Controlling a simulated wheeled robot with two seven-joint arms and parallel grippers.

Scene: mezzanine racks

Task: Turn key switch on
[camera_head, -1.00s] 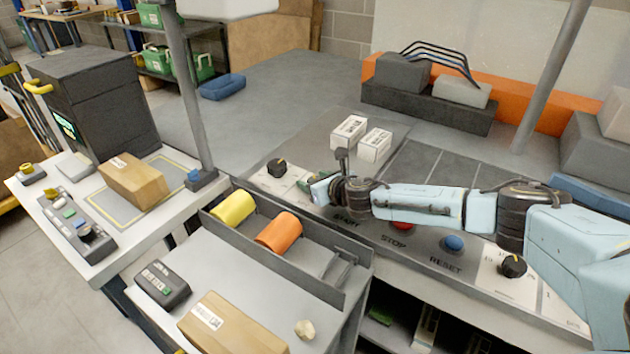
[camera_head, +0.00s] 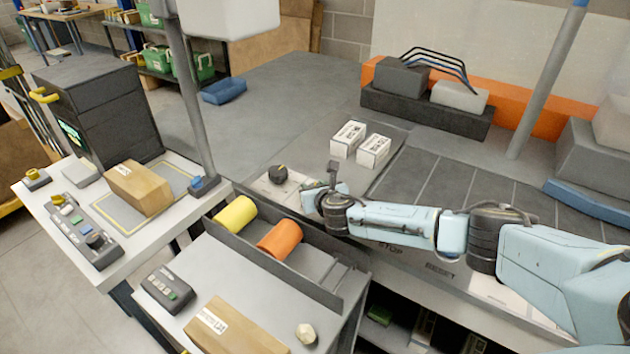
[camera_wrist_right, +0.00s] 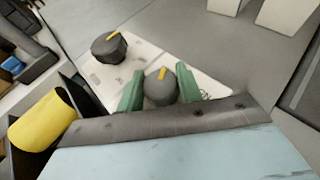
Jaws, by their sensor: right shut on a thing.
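The key switch (camera_wrist_right: 160,92) is a dark grey round knob with a yellow mark, set on a pale panel plate (camera_wrist_right: 205,82) with partly hidden "ON" lettering beside it. My right gripper (camera_wrist_right: 158,92) has one green finger on each side of this knob and is shut on it. In the head view my right gripper (camera_head: 308,196) is low over the panel and hides the held knob. A second dark knob with a yellow mark (camera_wrist_right: 108,47) stands apart from the fingers; it also shows in the head view (camera_head: 278,175). My left gripper is not in view.
Two white boxes (camera_head: 348,139) stand behind the panel. A yellow cylinder (camera_head: 234,213) and an orange cylinder (camera_head: 281,240) lie in a grey trough in front of it. My right forearm covers most of the panel buttons. A grey post (camera_head: 193,100) rises at the left.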

